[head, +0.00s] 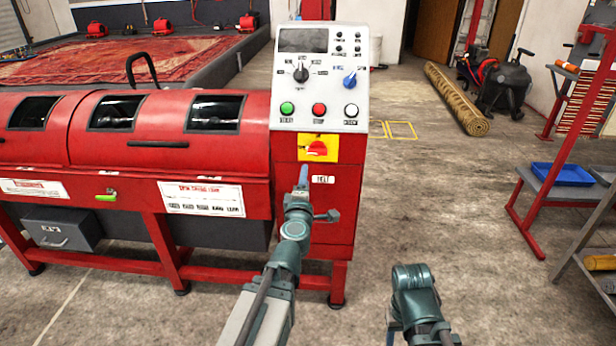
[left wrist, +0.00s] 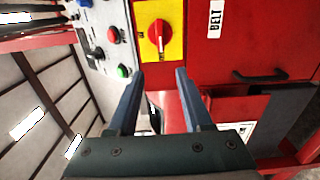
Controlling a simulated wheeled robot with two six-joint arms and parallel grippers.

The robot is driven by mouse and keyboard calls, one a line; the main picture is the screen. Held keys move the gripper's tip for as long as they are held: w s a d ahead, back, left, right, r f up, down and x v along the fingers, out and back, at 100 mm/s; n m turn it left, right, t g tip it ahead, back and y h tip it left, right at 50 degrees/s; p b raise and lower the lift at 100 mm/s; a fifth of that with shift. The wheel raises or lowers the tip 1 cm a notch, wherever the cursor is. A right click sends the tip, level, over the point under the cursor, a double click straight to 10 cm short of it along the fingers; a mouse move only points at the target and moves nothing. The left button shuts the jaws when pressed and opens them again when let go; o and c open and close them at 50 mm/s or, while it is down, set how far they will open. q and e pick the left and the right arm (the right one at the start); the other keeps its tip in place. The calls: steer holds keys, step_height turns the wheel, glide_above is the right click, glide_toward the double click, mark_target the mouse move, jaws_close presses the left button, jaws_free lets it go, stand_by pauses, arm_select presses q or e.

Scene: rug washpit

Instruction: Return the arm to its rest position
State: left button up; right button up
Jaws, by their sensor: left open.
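My left arm reaches forward from the bottom middle of the head view. Its gripper (head: 303,176) is in front of the red cabinet of the machine, just below the yellow plate with the red rotary switch (head: 317,148). In the left wrist view my left gripper (left wrist: 154,95) is open, with two blue-grey fingers apart and nothing between them. The red switch (left wrist: 158,36) is beyond the fingertips there. My right arm shows only in part at the bottom right of the head view, and its gripper cannot be seen.
The red machine (head: 224,155) fills the left. Its control panel (head: 318,80) has green, red and white buttons. A rolled rug (head: 455,98) lies on the floor behind. A rack with a blue tray (head: 566,177) stands at right. The floor between is clear.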

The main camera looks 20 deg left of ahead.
stand_by(0.3)
arm_select(q)
steer(key=d+f+m+g+h, duration=0.1)
steer(key=d+f+m+h, duration=0.2)
steer(key=d+m+h, duration=0.7)
steer(key=s+d+f+m+g, duration=0.3)
steer(key=d+f+m+g, duration=0.25)
steer(key=d+f, duration=0.2)
steer(key=s+a+f+m+g+y, duration=0.35)
steer(key=s+f+g, duration=0.2)
steer(key=s, duration=0.25)
steer(key=s+a+f+m+g+y, duration=0.2)
steer(key=s+a+f+g, duration=0.2)
steer(key=s+f, duration=0.25)
steer(key=s+d+r+m+p, duration=0.2)
steer(key=d+r+p, duration=0.3)
steer(key=r+p, duration=0.7)
steer(key=s+d+r+m+g+y+p, duration=0.1)
steer(key=s+d+r+p, duration=0.4)
steer(key=r+p, duration=0.7)
steer(key=shift+d+r+m+g+p, duration=0.3)
steer(key=shift+d+r+m+p, duration=0.15)
steer(key=shift+r, duration=0.2)
steer(key=shift+a+f, duration=0.1)
steer(key=shift+a, duration=0.05)
steer(key=shift+c, duration=0.2)
